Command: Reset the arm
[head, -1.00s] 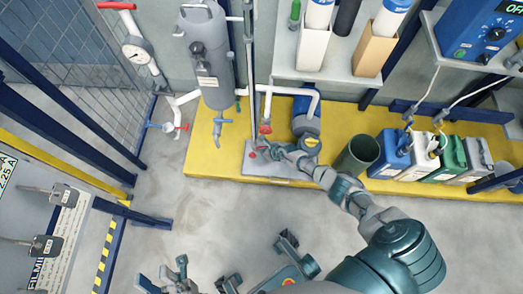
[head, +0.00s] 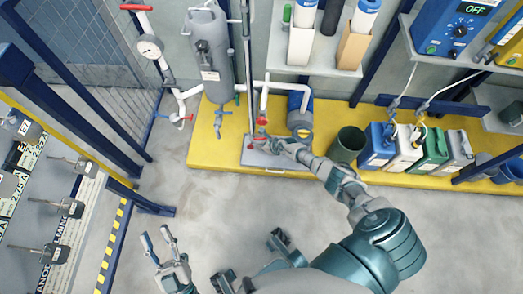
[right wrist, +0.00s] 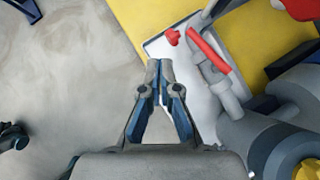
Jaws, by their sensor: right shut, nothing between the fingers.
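My right arm reaches up the head view, and its small gripper (head: 268,142) is over the light grey plate (head: 254,158) by the pipes. In the right wrist view this gripper (right wrist: 160,66) is shut and empty, its tips together. Pipework with a red lever (right wrist: 208,50) and a small red knob (right wrist: 173,36) is close beyond, to the right; the tips appear apart from it. My left gripper (head: 157,238) is low in the head view, left of centre, over bare floor, with its two fingers spread and nothing between them.
A yellow platform (head: 210,150) carries a grey tank (head: 211,55), a dark green bin (head: 347,146) and several canisters (head: 430,150). A panel with keyed switches (head: 72,208) stands left. A pressure gauge (head: 150,47) is on the wall. The middle floor is clear.

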